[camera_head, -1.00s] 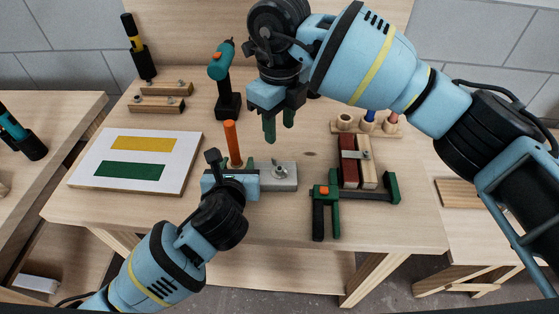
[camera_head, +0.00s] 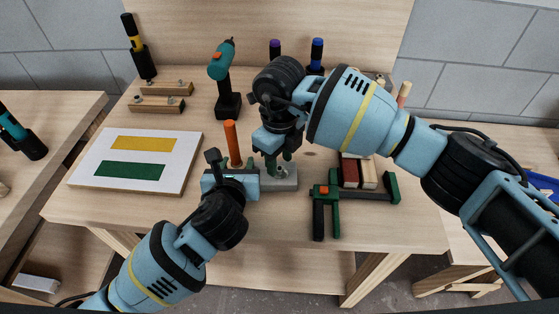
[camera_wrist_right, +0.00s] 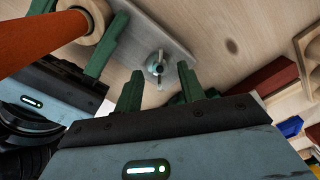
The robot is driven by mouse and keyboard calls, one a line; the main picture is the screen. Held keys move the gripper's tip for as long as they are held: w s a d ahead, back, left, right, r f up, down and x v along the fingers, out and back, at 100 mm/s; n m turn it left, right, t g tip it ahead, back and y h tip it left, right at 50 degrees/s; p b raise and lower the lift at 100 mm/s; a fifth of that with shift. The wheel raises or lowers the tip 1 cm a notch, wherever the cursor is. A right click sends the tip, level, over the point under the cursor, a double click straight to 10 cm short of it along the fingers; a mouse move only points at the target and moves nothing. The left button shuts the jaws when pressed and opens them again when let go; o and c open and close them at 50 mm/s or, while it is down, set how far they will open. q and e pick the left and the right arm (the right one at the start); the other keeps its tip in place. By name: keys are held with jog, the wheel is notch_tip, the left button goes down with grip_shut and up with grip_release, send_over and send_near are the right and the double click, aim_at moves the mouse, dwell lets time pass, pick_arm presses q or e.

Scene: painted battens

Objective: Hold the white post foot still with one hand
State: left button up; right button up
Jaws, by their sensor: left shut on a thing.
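The white post foot (camera_head: 287,184) is a pale grey-white plate on the workbench, partly hidden behind both grippers. The right wrist view shows its plate (camera_wrist_right: 150,28) and a metal wing nut (camera_wrist_right: 156,64). An orange post (camera_head: 232,143) rises at its left end from a round wooden collar (camera_wrist_right: 88,18). My left gripper (camera_head: 234,170) is shut on the foot at that left end; its fingertips are mostly hidden in the head view. My right gripper (camera_head: 278,165) is low over the foot. Its green fingers (camera_wrist_right: 160,76) are apart, with the wing nut just beyond the gap.
A green-and-black clamp (camera_head: 325,205) and red and cream battens (camera_head: 350,173) lie on the right. A drill (camera_head: 223,75) stands behind. A white board with yellow and green bars (camera_head: 98,148) lies on the left. The bench's front left is clear.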

jog(key=shift+f, duration=0.75)
jog(key=shift+c, duration=0.3)
grip_shut()
jog(key=shift+m, duration=0.3)
jog(key=m, duration=0.2)
jog(key=shift+r+m, duration=0.1)
jog(key=shift+m, duration=2.2)
